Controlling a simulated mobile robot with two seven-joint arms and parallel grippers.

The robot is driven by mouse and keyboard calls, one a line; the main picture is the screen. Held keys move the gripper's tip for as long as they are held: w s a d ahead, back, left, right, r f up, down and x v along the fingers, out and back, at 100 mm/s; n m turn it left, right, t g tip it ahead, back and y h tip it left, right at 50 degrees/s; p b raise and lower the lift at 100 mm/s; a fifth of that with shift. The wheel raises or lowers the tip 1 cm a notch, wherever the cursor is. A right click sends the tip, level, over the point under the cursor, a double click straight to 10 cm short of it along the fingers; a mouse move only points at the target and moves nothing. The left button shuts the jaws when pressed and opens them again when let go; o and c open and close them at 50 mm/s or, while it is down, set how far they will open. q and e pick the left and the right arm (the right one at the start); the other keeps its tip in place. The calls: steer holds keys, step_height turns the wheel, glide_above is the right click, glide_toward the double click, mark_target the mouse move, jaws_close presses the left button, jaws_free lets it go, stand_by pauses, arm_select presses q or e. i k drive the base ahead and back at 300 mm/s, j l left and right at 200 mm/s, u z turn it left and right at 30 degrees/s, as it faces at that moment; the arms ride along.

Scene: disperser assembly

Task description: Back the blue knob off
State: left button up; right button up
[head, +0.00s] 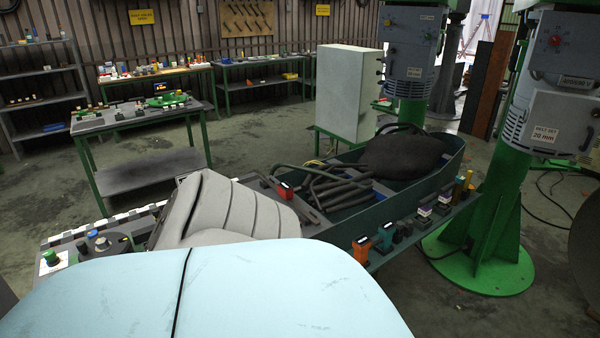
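I cannot pick out the blue knob for certain in the head view. A small dark-blue item (384,238) stands on the right edge of the bench, beside an orange one (361,249); I cannot tell if it is the knob. At the bench's left end is a green knob (51,258) on a pale block, with a few small dark round parts (102,243) to its right. Neither of my grippers is in view. A large pale-blue surface and a grey ribbed shape (235,205) hide the near and middle bench.
A dark green tub (424,191) holds dark tubes and a black sack-like shape. Several small devices line the bench's right edge. Two machines on green columns (487,205) stand at right. A second table (91,128) stands behind at left, with open floor between.

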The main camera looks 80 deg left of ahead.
mark_target(92, 234)
steer(key=u, duration=3.55)
